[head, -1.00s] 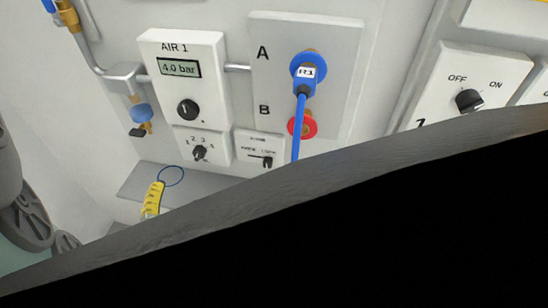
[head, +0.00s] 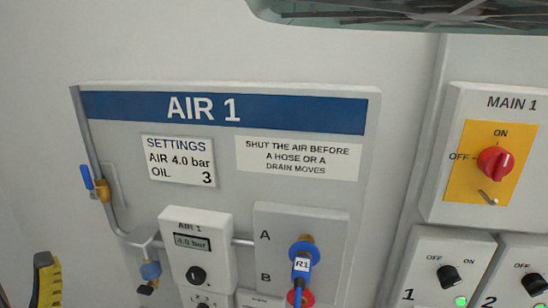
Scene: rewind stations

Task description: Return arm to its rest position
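My arm and gripper cannot be made out for certain in the head view. A black and yellow ridged piece (head: 47,280) shows at the lower left edge, cut off by the frame, and I cannot tell what it belongs to. The AIR 1 panel (head: 360,150) fills the middle of the view. A blue hose plug marked R1 (head: 302,262) sits in port A, its blue hose hanging down. Port B shows only as a bit of red (head: 292,297) behind the hose.
The air gauge box (head: 222,250) reads 4.0 bar. A blue-handled brass valve (head: 102,188) is on the pipe at left. The MAIN 1 switch (head: 497,162) is at right, above two switch boxes (head: 425,250) with green lights. A dark grated object (head: 430,12) crosses the top edge.

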